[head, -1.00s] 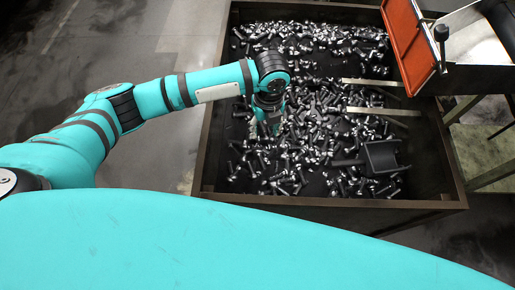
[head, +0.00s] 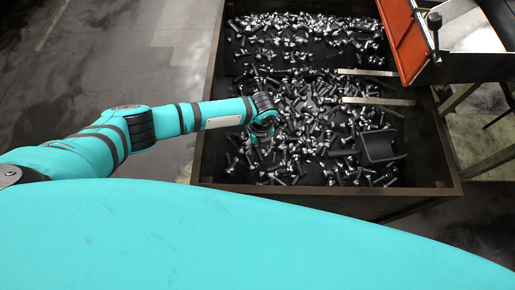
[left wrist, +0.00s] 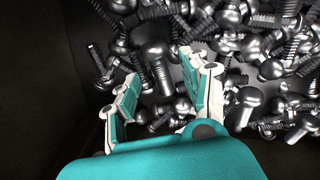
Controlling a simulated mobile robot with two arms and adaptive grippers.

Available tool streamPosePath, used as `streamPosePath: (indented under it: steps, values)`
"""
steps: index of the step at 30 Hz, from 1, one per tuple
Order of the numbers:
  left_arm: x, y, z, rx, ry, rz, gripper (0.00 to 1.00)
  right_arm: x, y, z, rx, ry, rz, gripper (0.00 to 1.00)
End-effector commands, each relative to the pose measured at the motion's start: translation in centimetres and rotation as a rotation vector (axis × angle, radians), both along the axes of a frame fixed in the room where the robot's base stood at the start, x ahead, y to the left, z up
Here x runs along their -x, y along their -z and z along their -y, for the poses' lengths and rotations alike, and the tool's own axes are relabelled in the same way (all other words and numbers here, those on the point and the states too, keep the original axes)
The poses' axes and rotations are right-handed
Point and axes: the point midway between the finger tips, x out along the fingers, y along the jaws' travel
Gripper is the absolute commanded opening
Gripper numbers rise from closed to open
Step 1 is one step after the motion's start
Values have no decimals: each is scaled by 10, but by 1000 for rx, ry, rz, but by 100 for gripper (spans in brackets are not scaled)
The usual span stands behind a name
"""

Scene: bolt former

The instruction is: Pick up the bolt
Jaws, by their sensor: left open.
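Many loose shiny metal bolts (head: 300,100) lie heaped in the dark open bin (head: 330,191). My left gripper (head: 260,152) is over the near left part of the heap, close to the bin's left wall. In the left wrist view my left gripper (left wrist: 158,70) is open, its two teal and white fingers spread. One round-headed bolt (left wrist: 157,58) shows in the gap between the fingertips, its shank pointing toward the palm. I cannot tell whether the fingers touch it. More bolts lie beyond and to the right. My right gripper is not in view.
A dark scoop-like bracket (head: 380,147) lies among the bolts at the right. Two pale bars (head: 378,101) reach into the bin from its right side. An orange-edged chute (head: 408,40) stands at the top right. The bin's dark wall is close at left in the wrist view.

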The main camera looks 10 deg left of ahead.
Motion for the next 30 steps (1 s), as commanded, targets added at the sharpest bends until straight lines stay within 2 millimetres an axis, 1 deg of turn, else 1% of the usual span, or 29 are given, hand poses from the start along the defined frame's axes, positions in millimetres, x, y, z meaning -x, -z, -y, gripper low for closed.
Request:
streamPosePath:
  steps: [1, 5, 12, 13, 23, 24, 30]
  values:
    - [1, 8, 0, -1, 0, -2, 46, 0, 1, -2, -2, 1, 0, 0]
    - [1, 20, -1, 0, -1, -1, 46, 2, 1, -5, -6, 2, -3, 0]
    - [1, 21, -1, 1, 0, 1, 46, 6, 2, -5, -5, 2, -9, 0]
    - [1, 21, -1, 0, 0, 0, 45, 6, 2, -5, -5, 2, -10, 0]
    - [1, 21, -1, 0, 0, 0, 2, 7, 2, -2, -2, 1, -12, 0]
    - [1, 21, -1, 0, 0, 0, 0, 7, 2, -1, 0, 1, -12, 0]
    - [1, 21, -1, 0, 0, 0, 0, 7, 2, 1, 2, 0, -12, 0]
